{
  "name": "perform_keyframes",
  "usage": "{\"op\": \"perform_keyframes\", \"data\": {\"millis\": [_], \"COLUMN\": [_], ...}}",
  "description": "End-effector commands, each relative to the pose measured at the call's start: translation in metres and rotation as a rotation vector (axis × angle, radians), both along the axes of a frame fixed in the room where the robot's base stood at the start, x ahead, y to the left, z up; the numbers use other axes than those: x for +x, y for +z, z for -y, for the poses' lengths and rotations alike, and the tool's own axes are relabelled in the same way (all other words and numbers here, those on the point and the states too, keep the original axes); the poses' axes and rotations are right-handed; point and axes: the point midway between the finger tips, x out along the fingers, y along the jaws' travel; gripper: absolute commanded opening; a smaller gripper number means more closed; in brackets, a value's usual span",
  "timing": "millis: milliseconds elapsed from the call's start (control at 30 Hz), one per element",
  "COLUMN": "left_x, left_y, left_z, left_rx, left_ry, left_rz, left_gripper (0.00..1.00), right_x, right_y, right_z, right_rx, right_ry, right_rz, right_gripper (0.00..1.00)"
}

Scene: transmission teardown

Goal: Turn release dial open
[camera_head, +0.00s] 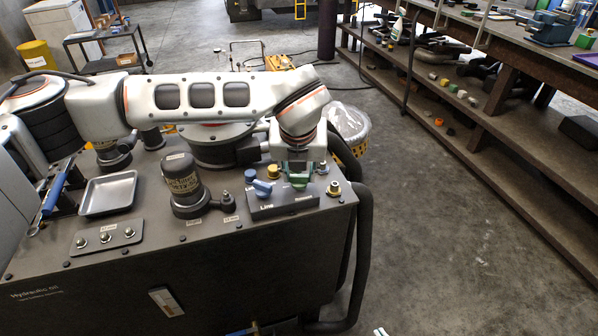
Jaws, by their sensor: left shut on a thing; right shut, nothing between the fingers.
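A dark block (268,208) with a white "Line" label sits at the right front corner of the machine top. It carries a blue dial (263,188) on the left and a green dial (299,180) on the right. My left gripper (298,172) points down from above and is shut on the green dial; its fingers partly hide the dial. I cannot tell how far the dial is turned. What appears to be the tip of my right gripper (380,331) just shows at the bottom edge, shut and empty, away from the block.
A brass fitting (334,189) stands right of the dials, close to my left gripper. A dark cylinder (183,183) stands to the left. A metal tray (108,193) lies farther left. Black hoses (362,230) hang at the right side. A shelved workbench (500,100) stands beyond open floor.

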Motion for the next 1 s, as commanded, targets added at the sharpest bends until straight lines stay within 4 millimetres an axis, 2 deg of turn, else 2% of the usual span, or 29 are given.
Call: {"op": "perform_keyframes", "data": {"millis": [133, 167, 200, 233, 533, 667, 767, 1000], "left_x": [0.001, 0.001, 0.001, 0.001, 0.000, -0.002, -0.006, -0.024], "left_y": [0.001, 0.001, 0.001, 0.001, 0.001, 0.007, 0.018, 0.064], "left_z": [0.000, 0.000, 0.000, 0.000, 0.000, 0.000, 0.000, 0.000], "left_rx": [-0.002, -0.002, -0.002, -0.002, -0.001, -0.001, -0.002, -0.002], "left_ry": [0.001, 0.001, 0.001, 0.001, 0.001, 0.000, -0.001, -0.001], "left_rz": [0.001, 0.001, 0.001, 0.001, 0.000, 0.002, 0.003, 0.005], "left_gripper": [0.10, 0.34, 0.45, 0.49, 0.49, 0.49, 0.49, 0.49], "right_x": [0.000, 0.000, 0.000, 0.000, 0.001, 0.001, 0.001, 0.000], "right_y": [0.000, 0.000, 0.000, 0.000, -0.001, -0.001, -0.001, 0.000], "right_z": [0.000, 0.000, 0.000, 0.000, 0.001, 0.001, 0.001, 0.000], "right_rx": [0.000, 0.000, 0.000, 0.000, -0.002, -0.002, -0.002, 0.000], "right_ry": [0.000, 0.000, 0.000, 0.000, 0.000, 0.000, 0.000, 0.000], "right_rz": [0.000, 0.000, 0.000, 0.000, 0.000, 0.000, 0.000, 0.000], "right_gripper": [0.00, 0.00, 0.00, 0.00, 0.00, 0.00, 0.00, 0.00]}}
